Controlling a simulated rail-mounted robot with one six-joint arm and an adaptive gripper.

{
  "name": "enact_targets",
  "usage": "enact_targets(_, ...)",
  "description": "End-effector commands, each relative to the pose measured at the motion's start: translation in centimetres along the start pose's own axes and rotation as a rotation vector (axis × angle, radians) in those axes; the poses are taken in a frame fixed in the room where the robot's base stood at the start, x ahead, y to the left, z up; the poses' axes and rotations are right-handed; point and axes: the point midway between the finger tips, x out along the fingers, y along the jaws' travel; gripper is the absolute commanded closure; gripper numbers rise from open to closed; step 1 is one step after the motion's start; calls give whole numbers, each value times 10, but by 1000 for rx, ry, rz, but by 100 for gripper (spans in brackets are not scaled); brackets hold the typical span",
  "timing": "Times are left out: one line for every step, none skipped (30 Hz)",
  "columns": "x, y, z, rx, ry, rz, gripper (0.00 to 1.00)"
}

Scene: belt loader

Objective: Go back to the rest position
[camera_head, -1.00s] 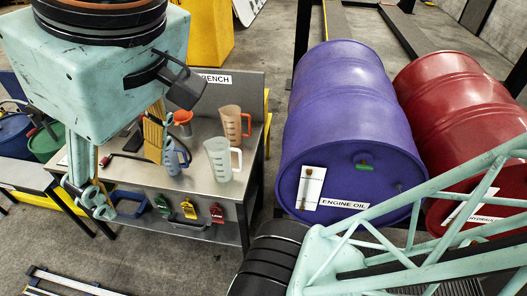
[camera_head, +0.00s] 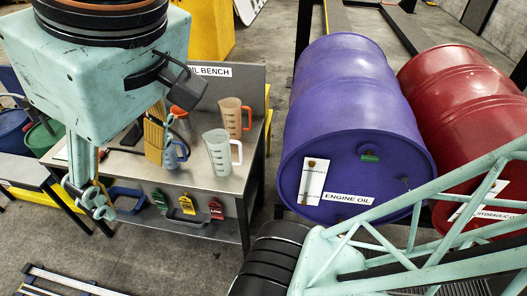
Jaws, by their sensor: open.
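My gripper (camera_head: 132,180) hangs at the upper left below the mint wrist housing. Its two fingers are spread wide apart, so it is open, and I see nothing held between them. Behind and below it in the picture is the steel oil bench (camera_head: 205,182). The right finger overlaps a small blue jug (camera_head: 176,154) in the picture; whether they touch cannot be told. A clear jug (camera_head: 218,153) and an orange jug (camera_head: 231,116) stand upright on the bench, to the right of the gripper.
A purple engine oil drum (camera_head: 345,105) and a red hydraulic drum (camera_head: 462,95) lie on their sides at the right. Coloured tags (camera_head: 187,205) hang on the bench front. A blue tub (camera_head: 12,132) and green tub (camera_head: 45,138) are at the left. Bare floor (camera_head: 150,262) shows in front.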

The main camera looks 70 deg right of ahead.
Motion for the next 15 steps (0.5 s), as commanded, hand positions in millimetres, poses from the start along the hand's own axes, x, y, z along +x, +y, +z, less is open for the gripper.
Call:
enact_targets(12,0,6,1,-1,0,45)
enact_targets(15,0,8,1,-1,0,45)
enact_targets(20,0,9,1,-1,0,45)
enact_targets(23,0,10,1,-1,0,45)
enact_targets(26,0,12,1,-1,0,45)
enact_targets(31,0,13,1,-1,0,45)
enact_targets(34,0,15,1,-1,0,45)
enact_targets(37,0,16,1,-1,0,45)
enact_targets(42,0,17,1,-1,0,45)
enact_targets(45,0,18,1,-1,0,45)
enact_targets(48,0,20,1,-1,0,45)
enact_targets(53,0,21,1,-1,0,45)
enact_targets(56,0,22,1,-1,0,45)
enact_targets(60,0,24,1,-1,0,45)
enact_targets(64,0,25,1,-1,0,45)
